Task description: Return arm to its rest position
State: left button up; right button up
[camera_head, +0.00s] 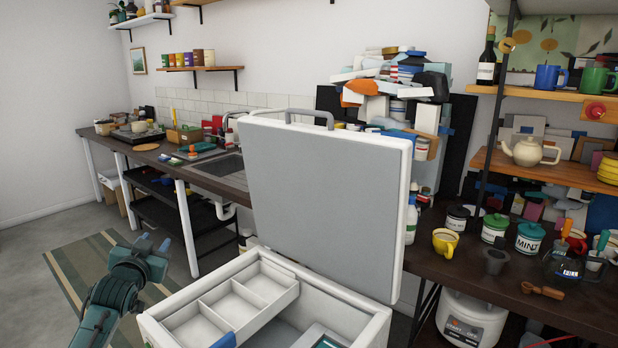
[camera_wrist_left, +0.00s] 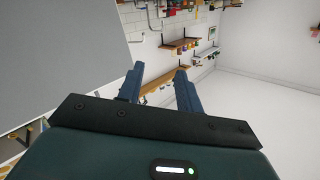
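My left arm comes in at the lower left of the head view, and its gripper (camera_head: 153,242) is raised over the floor, left of the open white box. In the left wrist view the two blue fingers of the left gripper (camera_wrist_left: 160,88) stand apart with nothing between them. The gripper is open and empty. My right gripper is not seen in either view.
An open white box (camera_head: 357,318) with a divided tray (camera_head: 235,306) stands close to my left arm. Its grey lid (camera_head: 325,190) is upright. A dark counter (camera_head: 225,172) with a sink lies behind. A crowded shelf table (camera_head: 590,310) is at right.

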pick_arm(q)
jog(key=s+d+f+m+g+h, duration=0.1)
jog(key=s+d+f+g+h, duration=0.1)
jog(key=s+d+f, duration=0.7)
jog(key=s+d+f+g+h, duration=0.15)
jog(key=s+d+f, duration=0.25)
jog(key=s+f, duration=0.75)
jog(key=s+d+f+g+h, duration=0.1)
jog(key=s+d, duration=0.3)
jog(key=s, duration=0.5)
jog(key=s+d+f+g, duration=0.2)
jog(key=s+d+f, duration=0.2)
jog(key=s, duration=0.5)
jog(key=shift+s+n+h, duration=0.3)
jog(key=shift+s+h, duration=0.05)
jog(key=shift+s, duration=0.05)
